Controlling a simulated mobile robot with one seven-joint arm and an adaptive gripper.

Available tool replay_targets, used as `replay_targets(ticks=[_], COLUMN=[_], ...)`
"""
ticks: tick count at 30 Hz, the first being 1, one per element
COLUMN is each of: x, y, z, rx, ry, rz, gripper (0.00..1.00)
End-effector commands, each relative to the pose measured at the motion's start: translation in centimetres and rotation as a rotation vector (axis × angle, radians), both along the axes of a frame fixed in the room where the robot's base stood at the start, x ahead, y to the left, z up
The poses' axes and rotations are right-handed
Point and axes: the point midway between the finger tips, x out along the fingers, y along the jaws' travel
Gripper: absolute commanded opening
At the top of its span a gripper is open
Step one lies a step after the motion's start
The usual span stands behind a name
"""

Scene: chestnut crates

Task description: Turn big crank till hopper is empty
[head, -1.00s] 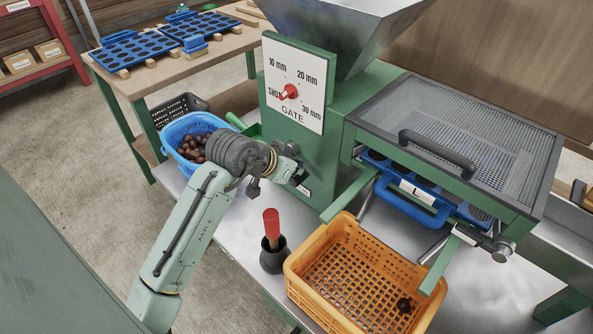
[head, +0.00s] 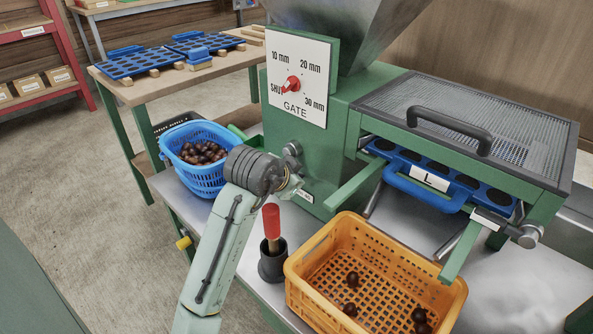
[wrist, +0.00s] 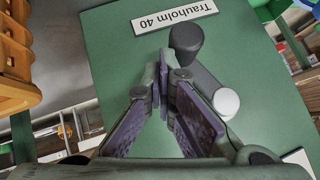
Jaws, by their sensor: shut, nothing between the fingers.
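The green machine (head: 330,155) carries a metal hopper (head: 385,25); its inside is not visible. A grey crank (wrist: 208,85) with a dark cylindrical handle (wrist: 186,42) and a pale round end lies against the machine's green side in the wrist view. In the head view the crank (head: 291,149) is partly hidden behind my wrist. My gripper (wrist: 163,65) is shut and empty, its fingertips beside the dark handle; whether they touch it I cannot tell. The red gate knob (head: 292,84) sits on a white dial plate, seemingly towards SHUT.
An orange crate (head: 330,240) with several chestnuts stands in front. A blue basket (head: 205,180) of chestnuts is at left. A red-handled tool (head: 271,222) stands in a dark holder near my arm. A blue tray (head: 425,198) marked L sits under the mesh cover (head: 480,115).

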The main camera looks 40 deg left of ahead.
Motion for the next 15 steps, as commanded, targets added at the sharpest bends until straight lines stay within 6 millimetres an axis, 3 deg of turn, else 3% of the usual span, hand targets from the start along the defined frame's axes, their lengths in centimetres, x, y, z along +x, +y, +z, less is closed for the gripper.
replay_targets(ticks=[5, 15], x=[0.06, 0.07], y=[0.35, 0.89], z=[-1.15, -1.33], rx=[0.02, 0.124], ry=[-0.003, -0.017], rz=[0.0, 0.002], gripper=[0.0, 0.0])
